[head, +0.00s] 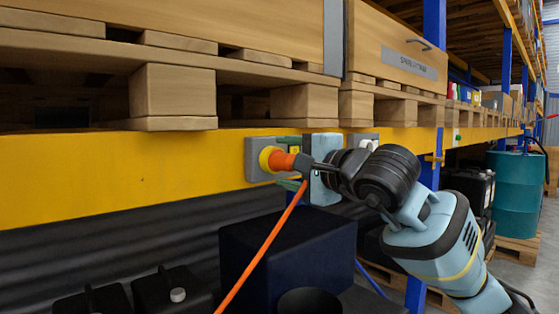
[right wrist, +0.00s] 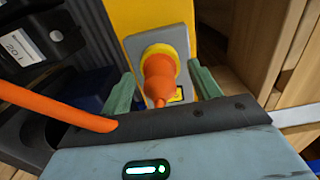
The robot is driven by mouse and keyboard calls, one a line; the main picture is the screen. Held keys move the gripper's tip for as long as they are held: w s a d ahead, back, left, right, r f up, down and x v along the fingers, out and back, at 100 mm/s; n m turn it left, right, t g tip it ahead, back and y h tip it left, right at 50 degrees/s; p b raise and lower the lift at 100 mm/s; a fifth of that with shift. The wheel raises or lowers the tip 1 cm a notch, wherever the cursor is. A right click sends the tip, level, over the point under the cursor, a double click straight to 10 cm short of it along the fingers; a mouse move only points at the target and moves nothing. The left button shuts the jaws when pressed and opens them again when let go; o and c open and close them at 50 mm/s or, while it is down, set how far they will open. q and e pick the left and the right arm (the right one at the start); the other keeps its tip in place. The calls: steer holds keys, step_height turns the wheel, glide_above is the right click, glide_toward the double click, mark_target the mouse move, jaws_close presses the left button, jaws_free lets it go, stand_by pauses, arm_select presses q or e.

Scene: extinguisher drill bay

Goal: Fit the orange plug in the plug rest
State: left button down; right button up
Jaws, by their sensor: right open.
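The orange plug (head: 282,161) points into a round yellow collar (head: 266,158) on a grey plate (head: 253,161) fixed to the yellow beam. In the right wrist view the plug (right wrist: 158,77) sits against the yellow collar (right wrist: 160,52), roughly centred; how deep it goes is hidden. My right gripper (head: 289,164) is at the plug, its green fingers apart. The right wrist view shows the right gripper (right wrist: 162,78) with one finger on each side of the plug and gaps between. A second grey plate (head: 370,138) is partly hidden behind my right arm. My left gripper is out of view.
An orange cable (head: 262,256) hangs below the right gripper; it passes left of it in the wrist view. Pallets with wooden crates (head: 172,90) stand above the yellow beam (head: 120,175). A dark box (head: 285,245) stands below. A teal drum (head: 516,195) is at right.

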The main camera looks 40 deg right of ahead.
stand_by(0.3)
steer(key=c, duration=1.3)
steer(key=shift+s, duration=0.1)
steer(key=shift+s, duration=0.1)
steer(key=shift+s+d+b, duration=0.15)
steer(key=shift+s+b, duration=0.15)
steer(key=shift+s, duration=1.1)
steer(key=shift+s+d+b, duration=0.1)
steer(key=shift+s+b, duration=0.2)
steer(key=shift+s, duration=1.1)
steer(key=shift+s, duration=0.1)
